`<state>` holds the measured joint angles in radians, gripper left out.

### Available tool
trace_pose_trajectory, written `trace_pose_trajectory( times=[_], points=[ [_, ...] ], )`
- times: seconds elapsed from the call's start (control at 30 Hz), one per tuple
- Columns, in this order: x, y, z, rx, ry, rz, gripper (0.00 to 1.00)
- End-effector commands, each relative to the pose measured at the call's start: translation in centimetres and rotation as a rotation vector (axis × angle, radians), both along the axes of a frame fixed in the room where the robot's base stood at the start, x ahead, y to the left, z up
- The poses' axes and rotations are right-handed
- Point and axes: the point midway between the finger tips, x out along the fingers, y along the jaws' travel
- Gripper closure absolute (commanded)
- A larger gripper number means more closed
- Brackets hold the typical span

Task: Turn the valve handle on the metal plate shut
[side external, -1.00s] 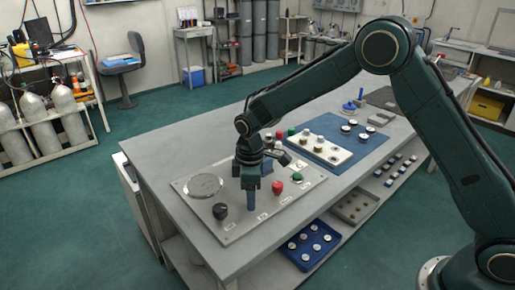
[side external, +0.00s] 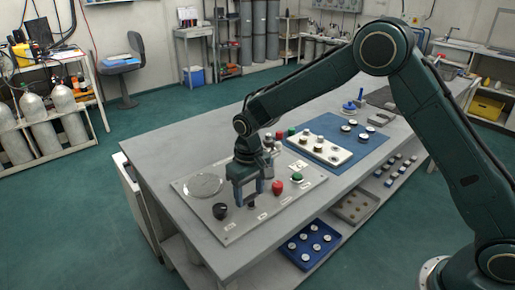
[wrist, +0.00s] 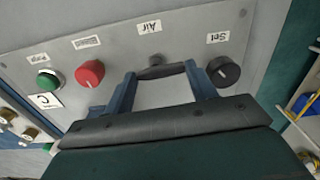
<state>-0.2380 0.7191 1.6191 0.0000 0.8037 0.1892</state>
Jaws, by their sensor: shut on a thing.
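The metal plate (side external: 215,222) lies on the bench. Its valve handle (wrist: 158,71) is a short dark bar beside the "Air" label. In the wrist view it spans between the two blue fingers of my gripper (wrist: 161,76), roughly parallel to the row of knobs. My gripper also shows in the side view (side external: 250,195), pointing down at the plate. It is shut on the handle, one finger at each end. The handle's base is partly hidden.
A black knob (wrist: 223,71) labelled "Set" sits close to one finger, and a red knob (wrist: 90,73) is on the other side. A green knob (wrist: 48,79) is farther along. A round disc (side external: 203,185) lies at the plate's left; a blue mat (side external: 335,128) is behind.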

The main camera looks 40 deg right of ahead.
Motion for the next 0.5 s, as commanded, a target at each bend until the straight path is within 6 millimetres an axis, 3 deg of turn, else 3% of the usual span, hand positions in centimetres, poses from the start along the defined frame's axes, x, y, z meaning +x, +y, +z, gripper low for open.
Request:
trace_pose_trajectory(
  times=[0.5],
  points=[
    [0.04, 0.0, 0.04, 0.0, 0.0, -0.067, 0.66]
  ],
)
